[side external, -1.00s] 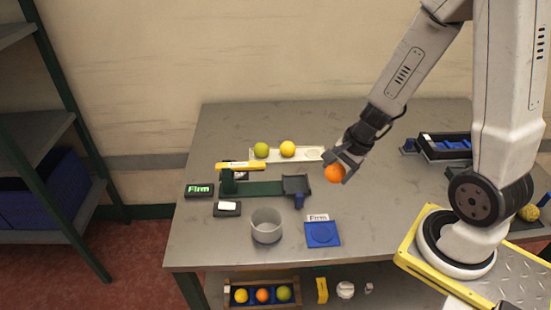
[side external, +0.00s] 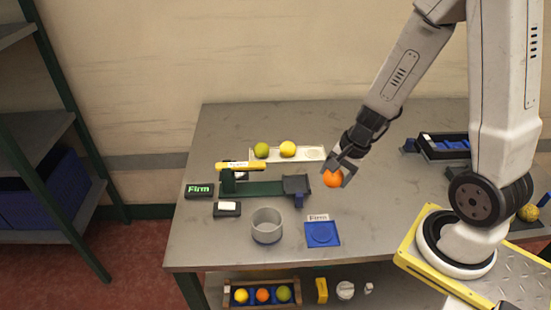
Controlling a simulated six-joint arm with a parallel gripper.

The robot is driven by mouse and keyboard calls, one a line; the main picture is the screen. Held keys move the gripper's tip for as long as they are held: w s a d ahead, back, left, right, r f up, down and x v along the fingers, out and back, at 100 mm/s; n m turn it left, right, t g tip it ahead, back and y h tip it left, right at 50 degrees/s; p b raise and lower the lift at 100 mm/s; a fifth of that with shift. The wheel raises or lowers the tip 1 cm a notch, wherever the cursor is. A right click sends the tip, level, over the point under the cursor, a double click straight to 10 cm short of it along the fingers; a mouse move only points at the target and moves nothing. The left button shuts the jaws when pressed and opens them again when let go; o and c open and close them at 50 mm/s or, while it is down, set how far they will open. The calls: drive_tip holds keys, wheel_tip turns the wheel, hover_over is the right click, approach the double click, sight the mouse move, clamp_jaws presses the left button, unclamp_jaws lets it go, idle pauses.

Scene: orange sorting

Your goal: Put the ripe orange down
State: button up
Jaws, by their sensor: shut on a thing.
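A ripe orange (side external: 332,179) is held between the fingers of my gripper (side external: 339,173), which is shut on it. The gripper points down and holds the orange above the table, to the right of the testing device's dark cradle (side external: 297,184). A blue square pad (side external: 322,239) with a round outline and a "Firm" label (side external: 317,217) lies in front of and below the orange in the picture. A small display (side external: 199,190) at the left reads "Firm" in green.
A grey cup (side external: 267,237) stands left of the blue pad. A pale tray (side external: 313,154) behind holds a green fruit (side external: 261,149) and a yellow fruit (side external: 288,148), with an empty place at its right. A blue-black rack (side external: 440,150) stands at the back right.

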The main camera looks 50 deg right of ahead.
drive_tip(key=n, duration=0.1)
drive_tip(key=a+f+n, duration=0.1)
drive_tip(key=n, duration=0.1)
drive_tip(key=shift+a+f+g+y, duration=0.1)
drive_tip(key=shift+a+g+y, duration=0.05)
drive_tip(key=shift+g+y, duration=0.2)
drive_tip(key=a+f+n+g, duration=0.1)
drive_tip(key=n, duration=0.2)
drive_tip(key=s+a+f+n+g, duration=0.1)
drive_tip(key=n, duration=0.2)
drive_tip(key=a+f+n+g+y, duration=0.1)
drive_tip(key=f+n, duration=0.1)
drive_tip(key=n, duration=0.2)
drive_tip(key=shift+s+a, duration=0.35)
drive_tip(key=shift+s, duration=0.05)
hover_over(321, 236)
drive_tip(key=d, duration=0.1)
drive_tip(key=shift+w+d+f, duration=0.1)
drive_tip(key=shift+f, duration=2.05)
drive_tip(key=shift+f, duration=0.1)
drive_tip(key=shift+f, duration=1.7)
drive_tip(key=shift+f, duration=0.15)
